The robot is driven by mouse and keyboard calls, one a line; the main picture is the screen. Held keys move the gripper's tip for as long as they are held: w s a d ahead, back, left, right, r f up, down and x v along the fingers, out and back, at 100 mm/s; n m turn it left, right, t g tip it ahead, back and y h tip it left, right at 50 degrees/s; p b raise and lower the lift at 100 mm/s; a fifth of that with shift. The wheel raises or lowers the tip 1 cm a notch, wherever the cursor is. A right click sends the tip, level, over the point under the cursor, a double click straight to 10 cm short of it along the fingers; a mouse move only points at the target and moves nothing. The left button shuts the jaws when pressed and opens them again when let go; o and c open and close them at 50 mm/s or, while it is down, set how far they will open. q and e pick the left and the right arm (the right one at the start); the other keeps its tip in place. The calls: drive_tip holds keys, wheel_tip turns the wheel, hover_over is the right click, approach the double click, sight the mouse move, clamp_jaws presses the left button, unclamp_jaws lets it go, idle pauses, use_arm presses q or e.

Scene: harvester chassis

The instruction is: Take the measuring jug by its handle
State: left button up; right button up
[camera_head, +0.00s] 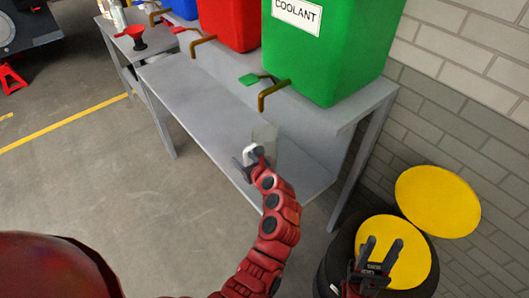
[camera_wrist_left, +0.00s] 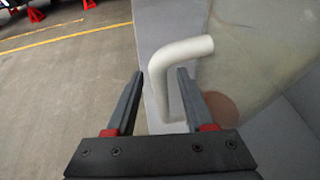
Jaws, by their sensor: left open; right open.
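The measuring jug (camera_head: 265,133) is a pale, see-through vessel on the grey bench's lower shelf, below the green coolant tank. It is partly hidden by my left gripper (camera_head: 248,160). In the left wrist view the jug's clear body (camera_wrist_left: 268,48) fills the upper right, and its white bent handle (camera_wrist_left: 163,80) stands between the two fingers of my left gripper (camera_wrist_left: 160,78). The fingers are open, one on each side of the handle; I cannot tell if either touches it. My right gripper (camera_head: 382,250) is open and empty, in front of a yellow lid at the lower right.
The green coolant tank (camera_head: 325,60) has a brass spout (camera_head: 272,95) above the jug. The red tank (camera_head: 228,22) stands to its left. A yellow-topped drum (camera_head: 407,262) is at the lower right.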

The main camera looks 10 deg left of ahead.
use_arm(q)
drive_tip(key=shift+x, duration=0.8)
clamp_jaws()
idle(0.8)
